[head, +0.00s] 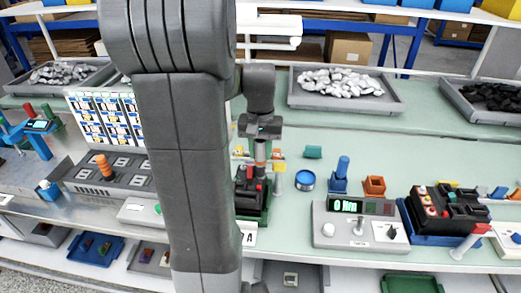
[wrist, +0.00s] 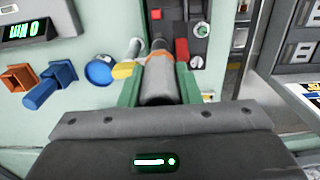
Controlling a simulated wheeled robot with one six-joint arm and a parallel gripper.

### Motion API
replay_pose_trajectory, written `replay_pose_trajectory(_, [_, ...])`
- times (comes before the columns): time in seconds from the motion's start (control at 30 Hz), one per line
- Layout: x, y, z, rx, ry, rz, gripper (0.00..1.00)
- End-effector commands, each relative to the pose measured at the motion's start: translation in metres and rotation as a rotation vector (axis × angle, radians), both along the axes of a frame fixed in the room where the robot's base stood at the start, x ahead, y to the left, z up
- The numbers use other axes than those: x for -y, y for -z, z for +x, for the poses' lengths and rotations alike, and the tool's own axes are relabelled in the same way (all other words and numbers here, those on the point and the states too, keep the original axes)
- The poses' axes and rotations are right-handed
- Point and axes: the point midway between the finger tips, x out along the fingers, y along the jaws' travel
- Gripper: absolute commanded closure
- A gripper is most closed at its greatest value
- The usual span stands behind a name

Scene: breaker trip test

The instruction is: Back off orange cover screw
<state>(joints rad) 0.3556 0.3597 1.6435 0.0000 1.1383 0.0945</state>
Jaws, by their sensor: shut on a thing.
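My gripper (wrist: 160,84) is shut on a grey cylindrical tool with an orange band (wrist: 159,78), seen between its green fingers in the wrist view. In the head view my gripper (head: 261,140) points down over a dark breaker unit (head: 246,187) with red parts, in a green holder. The tool's orange band shows just above the unit. The breaker unit also shows beyond the fingers in the wrist view (wrist: 181,28). The tool's tip and the orange cover screw are hidden, so I cannot tell whether they touch.
To the right stand a round blue container (head: 305,181), a blue tool in a blue holder (head: 341,175), an empty-looking orange holder (head: 374,186) and a meter (head: 354,224) reading 0. My arm hides the middle left.

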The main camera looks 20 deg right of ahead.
Motion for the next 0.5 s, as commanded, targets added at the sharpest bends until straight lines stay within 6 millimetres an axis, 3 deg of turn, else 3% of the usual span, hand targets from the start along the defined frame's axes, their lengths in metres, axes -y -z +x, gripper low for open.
replay_pose_trajectory(0.5, [0.000, -0.033, 0.000, 0.001, 0.000, 0.000, 0.93])
